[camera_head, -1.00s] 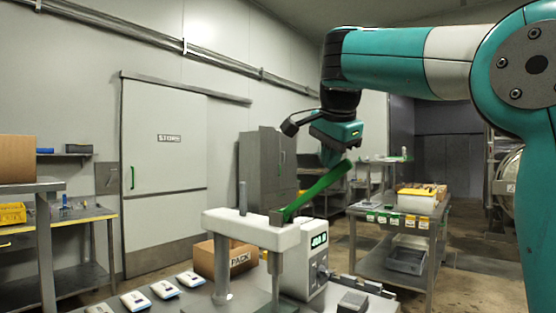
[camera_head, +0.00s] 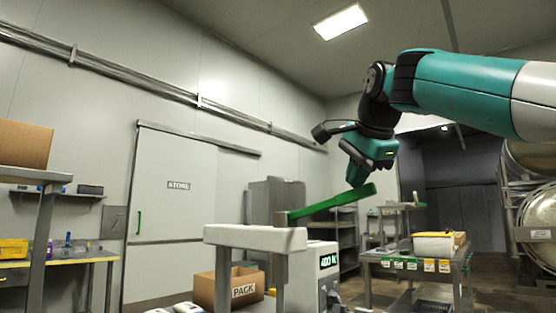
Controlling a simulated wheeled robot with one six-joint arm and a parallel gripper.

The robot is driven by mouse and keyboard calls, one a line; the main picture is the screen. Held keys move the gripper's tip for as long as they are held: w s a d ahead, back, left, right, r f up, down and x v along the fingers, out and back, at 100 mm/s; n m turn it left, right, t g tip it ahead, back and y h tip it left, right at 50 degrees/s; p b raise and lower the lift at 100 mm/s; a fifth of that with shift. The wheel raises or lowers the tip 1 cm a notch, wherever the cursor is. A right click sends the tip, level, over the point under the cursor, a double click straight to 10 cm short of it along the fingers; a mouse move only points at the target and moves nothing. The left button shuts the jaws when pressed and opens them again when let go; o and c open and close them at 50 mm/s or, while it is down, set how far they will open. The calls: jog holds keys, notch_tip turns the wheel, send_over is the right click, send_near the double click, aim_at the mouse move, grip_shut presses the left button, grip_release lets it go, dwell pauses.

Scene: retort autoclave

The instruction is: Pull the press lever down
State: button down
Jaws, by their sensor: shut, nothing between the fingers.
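The press lever (camera_head: 330,203) is a green bar. It runs from its pivot on top of the press to the right, its free end only a little higher than the pivot. The press (camera_head: 250,238) has a pale head on metal posts; its lower part is cut off by the picture's bottom edge. My gripper (camera_head: 357,180) is shut and empty. It is over the lever's free end, pointing down, and appears to touch it from above; the exact contact is too small to tell.
A pale box with a lit display (camera_head: 328,262) stands right behind the press. A cardboard box marked PACK (camera_head: 243,291) sits below the head. A cart (camera_head: 400,268) with a yellow tray stands at right. A shelf with a carton (camera_head: 24,143) is at left.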

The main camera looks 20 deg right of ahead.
jog(key=shift+s+d+f+b, duration=0.1)
jog(key=shift+s+f+b, duration=0.05)
jog(key=shift+f+b, duration=0.55)
jog(key=r+p, duration=0.5)
jog(key=shift+w+a, duration=0.2)
jog(key=shift+w, duration=0.15)
jog(key=s+f+p+v, duration=0.1)
jog(key=p+v, duration=0.4)
jog(key=v, duration=0.4)
jog(key=shift+s+r, duration=0.2)
jog(key=shift+s, duration=0.15)
jog(key=shift+d, duration=0.1)
